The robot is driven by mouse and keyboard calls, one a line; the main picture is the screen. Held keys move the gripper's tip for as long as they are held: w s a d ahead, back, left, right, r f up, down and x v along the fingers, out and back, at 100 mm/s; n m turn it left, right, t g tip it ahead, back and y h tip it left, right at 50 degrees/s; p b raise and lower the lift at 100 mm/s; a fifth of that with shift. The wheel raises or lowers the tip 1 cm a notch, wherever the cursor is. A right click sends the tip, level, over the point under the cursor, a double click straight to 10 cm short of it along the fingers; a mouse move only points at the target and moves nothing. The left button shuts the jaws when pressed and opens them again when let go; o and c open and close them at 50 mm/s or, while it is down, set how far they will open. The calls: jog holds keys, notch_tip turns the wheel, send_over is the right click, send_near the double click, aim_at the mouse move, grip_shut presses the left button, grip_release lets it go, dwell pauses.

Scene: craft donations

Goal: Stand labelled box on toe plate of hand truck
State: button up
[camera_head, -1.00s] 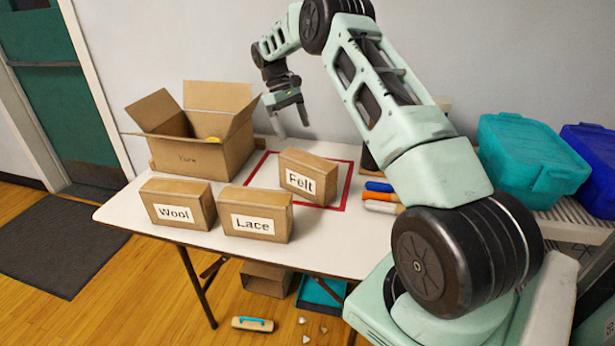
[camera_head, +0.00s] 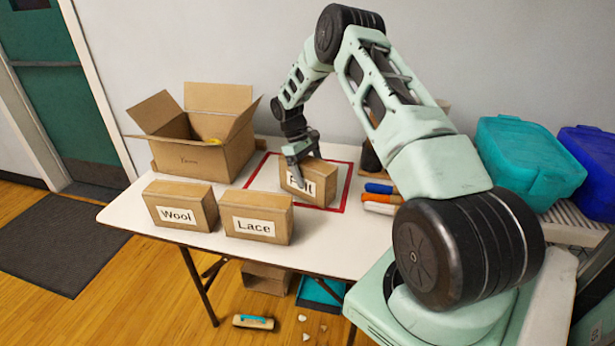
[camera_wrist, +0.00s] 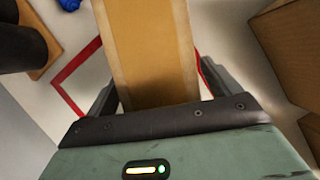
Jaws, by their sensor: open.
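The box labelled Felt (camera_head: 322,190) stands inside the red taped outline on the table. The boxes labelled Wool (camera_head: 183,193) and Lace (camera_head: 265,205) stand closer to the table's front edge. In the wrist view the fingers are open on both sides of the Felt box (camera_wrist: 150,45); contact cannot be told. I cannot make out a hand truck or its toe plate in these views.
An open cardboard carton (camera_head: 205,155) stands at the back left of the table. Colored markers (camera_head: 380,198) and a dark object (camera_head: 370,158) lie right of the red outline (camera_head: 345,190). Teal (camera_head: 530,160) and blue (camera_head: 600,170) bins sit on a rack at the right.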

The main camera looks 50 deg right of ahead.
jog(key=shift+f, duration=0.15)
jog(key=c, duration=1.3)
jog(key=shift+c, duration=0.5)
